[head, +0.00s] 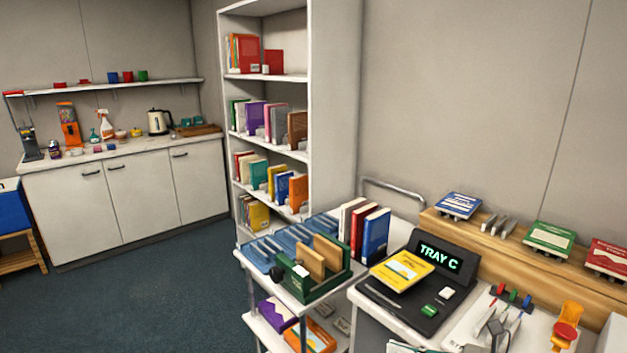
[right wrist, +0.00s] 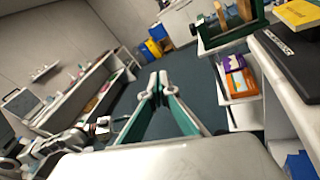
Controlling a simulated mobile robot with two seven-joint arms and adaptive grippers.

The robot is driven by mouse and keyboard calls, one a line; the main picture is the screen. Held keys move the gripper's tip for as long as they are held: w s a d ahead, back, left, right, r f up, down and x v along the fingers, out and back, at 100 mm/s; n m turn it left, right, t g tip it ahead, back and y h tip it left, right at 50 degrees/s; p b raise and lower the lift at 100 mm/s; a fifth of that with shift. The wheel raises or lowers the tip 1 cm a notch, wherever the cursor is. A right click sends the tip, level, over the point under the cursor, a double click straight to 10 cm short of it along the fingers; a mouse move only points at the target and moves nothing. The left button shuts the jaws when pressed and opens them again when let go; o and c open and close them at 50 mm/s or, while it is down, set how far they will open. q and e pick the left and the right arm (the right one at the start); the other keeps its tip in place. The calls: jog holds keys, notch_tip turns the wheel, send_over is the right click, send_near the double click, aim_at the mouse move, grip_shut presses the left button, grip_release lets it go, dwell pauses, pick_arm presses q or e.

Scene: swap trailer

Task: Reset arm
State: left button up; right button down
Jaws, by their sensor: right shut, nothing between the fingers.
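My right gripper (right wrist: 157,84) reaches out over the floor in the right wrist view. Its two teal-lined fingers meet at the tips, with nothing between them. In the head view only a small part of the right gripper (head: 396,346) seems to show at the bottom edge, in front of the desk. It touches nothing that I can make out.
A desk holds a black device (head: 440,257) reading TRAY C, with a yellow book (head: 401,270) on it. A cart with a green holder (head: 318,285) stands beside it; its lower shelf carries a purple book (right wrist: 226,75). A bookcase (head: 336,120) stands behind. Open floor (head: 150,290) lies left.

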jog(key=s+d+f+n+t+h, duration=0.1)
jog(key=s+f+n+h, duration=0.5)
jog(key=f+n, duration=0.7)
jog(key=s+d+f+n+t+h, duration=0.1)
jog(key=s+f+n+h, duration=0.4)
jog(key=s+f+n, duration=0.5)
notch_tip(320, 180, down, 4)
jog(key=d+n, duration=0.1)
jog(key=n, duration=0.8)
jog(key=shift+d+f+t+h, duration=0.15)
jog(key=shift+d+t+h, duration=0.05)
jog(key=shift+t+h, duration=0.2)
